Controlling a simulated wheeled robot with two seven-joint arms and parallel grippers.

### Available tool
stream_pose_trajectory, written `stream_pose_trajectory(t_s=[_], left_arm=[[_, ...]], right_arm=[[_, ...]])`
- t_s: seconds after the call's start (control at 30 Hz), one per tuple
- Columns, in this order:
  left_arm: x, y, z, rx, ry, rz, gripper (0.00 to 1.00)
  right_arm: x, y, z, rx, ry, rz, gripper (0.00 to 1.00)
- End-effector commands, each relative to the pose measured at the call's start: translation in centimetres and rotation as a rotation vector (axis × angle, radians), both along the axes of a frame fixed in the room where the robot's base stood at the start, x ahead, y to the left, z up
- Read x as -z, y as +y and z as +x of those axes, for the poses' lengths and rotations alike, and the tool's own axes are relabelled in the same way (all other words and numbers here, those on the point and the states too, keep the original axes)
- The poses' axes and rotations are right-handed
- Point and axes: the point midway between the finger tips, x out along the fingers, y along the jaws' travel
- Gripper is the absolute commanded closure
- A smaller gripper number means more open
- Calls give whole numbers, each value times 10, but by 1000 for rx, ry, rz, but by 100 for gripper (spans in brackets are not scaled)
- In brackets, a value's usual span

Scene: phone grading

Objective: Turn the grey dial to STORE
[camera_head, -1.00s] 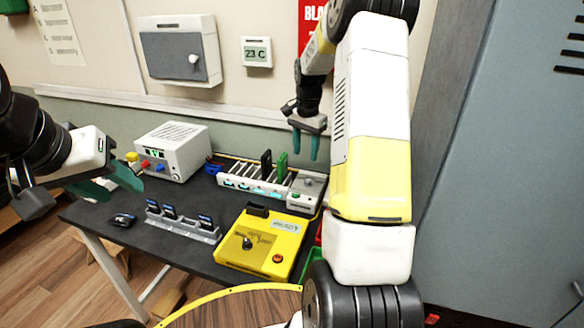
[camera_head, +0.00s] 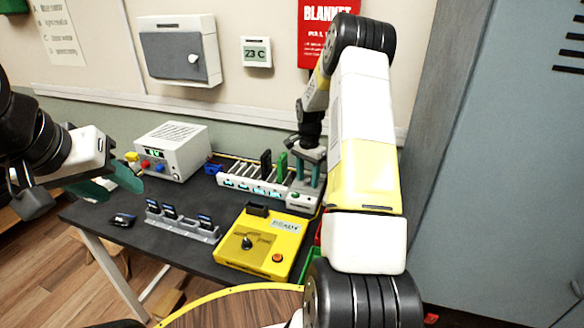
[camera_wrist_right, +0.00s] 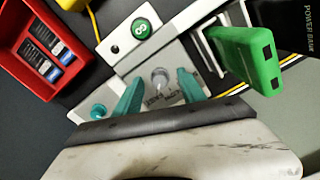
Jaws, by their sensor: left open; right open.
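The grey dial (camera_wrist_right: 159,77) is a small round knob on a light grey panel (camera_wrist_right: 182,50) at the end of the slotted rack. Lettering beside it is partly hidden and I cannot read its setting. My right gripper (camera_head: 308,182) is open, pointing down over that panel. In the right wrist view its teal fingers (camera_wrist_right: 160,84) lie on either side of the dial; I cannot tell whether they touch it. In the head view the gripper hides the dial. My left gripper (camera_head: 110,184) is open and empty at the left, near the table's left end.
A green block (camera_wrist_right: 250,60) stands in the rack (camera_head: 240,187) close to the right fingers. A red bin (camera_wrist_right: 18,78) holds batteries. A yellow box (camera_head: 232,256) with a black knob, a grey card holder (camera_head: 182,228) and a white instrument (camera_head: 185,160) stand on the dark table.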

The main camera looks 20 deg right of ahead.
Motion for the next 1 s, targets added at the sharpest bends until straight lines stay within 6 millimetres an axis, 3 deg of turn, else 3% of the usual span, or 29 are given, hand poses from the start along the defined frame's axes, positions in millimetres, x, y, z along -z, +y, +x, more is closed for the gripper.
stream_pose_trajectory(t_s=[0.13, 0.37, 0.77, 1.0], left_arm=[[0, 0, 0, 0, 0, 0, 57], [0, 0, 0, 0, 0, 0, 57], [0, 0, 0, 0, 0, 0, 57], [0, 0, 0, 0, 0, 0, 57]], right_arm=[[0, 0, 0, 0, 0, 0, 54], [0, 0, 0, 0, 0, 0, 99], [-1, 0, 0, -46, -1, -1, 100], [-1, 0, 0, -193, -1, -1, 100]])
